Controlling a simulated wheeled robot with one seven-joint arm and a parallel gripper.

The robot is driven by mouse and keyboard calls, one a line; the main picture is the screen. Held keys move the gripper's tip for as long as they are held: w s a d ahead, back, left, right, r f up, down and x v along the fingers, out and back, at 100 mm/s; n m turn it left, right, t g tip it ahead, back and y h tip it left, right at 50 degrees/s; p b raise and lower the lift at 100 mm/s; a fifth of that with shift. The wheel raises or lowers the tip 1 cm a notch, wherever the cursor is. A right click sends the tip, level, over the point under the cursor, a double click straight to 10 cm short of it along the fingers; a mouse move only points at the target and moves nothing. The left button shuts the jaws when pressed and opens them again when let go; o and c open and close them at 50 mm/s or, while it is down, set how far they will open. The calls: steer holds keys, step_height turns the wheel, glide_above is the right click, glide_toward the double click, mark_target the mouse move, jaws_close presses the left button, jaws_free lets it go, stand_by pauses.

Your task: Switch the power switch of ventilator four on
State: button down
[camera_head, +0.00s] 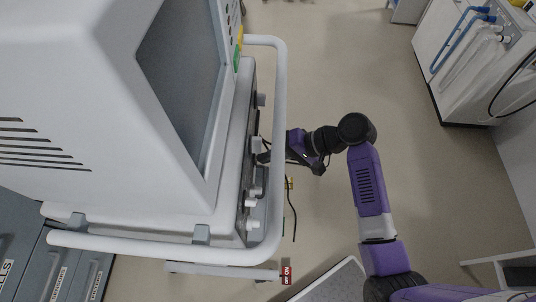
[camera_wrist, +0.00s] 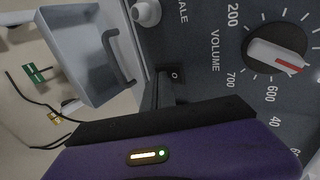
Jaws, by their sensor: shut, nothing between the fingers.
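A large white ventilator (camera_head: 95,80) fills the left of the head view; no number is readable on it. In the wrist view its dark front panel (camera_wrist: 205,45) shows a small black switch (camera_wrist: 175,74) with a white mark, left of the volume dial (camera_wrist: 277,50). I cannot tell clearly which way the switch is tipped. My gripper (camera_wrist: 166,90) is shut and empty, its dark fingertips close to the switch; I cannot tell whether they touch it. In the head view my gripper (camera_head: 264,157) is at the panel, partly hidden by the rail.
A white rail (camera_head: 279,100) curves around the ventilator's front. A thin black cable (camera_head: 294,215) hangs near my gripper. In the wrist view a grey tray-like part (camera_wrist: 85,60) lies left of the switch. Open floor (camera_head: 440,190) lies to the right.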

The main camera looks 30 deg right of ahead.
steer(key=shift+w+a, duration=0.1)
stand_by(0.3)
steer(key=shift+r+p, duration=0.8)
steer(key=shift+p, duration=0.35)
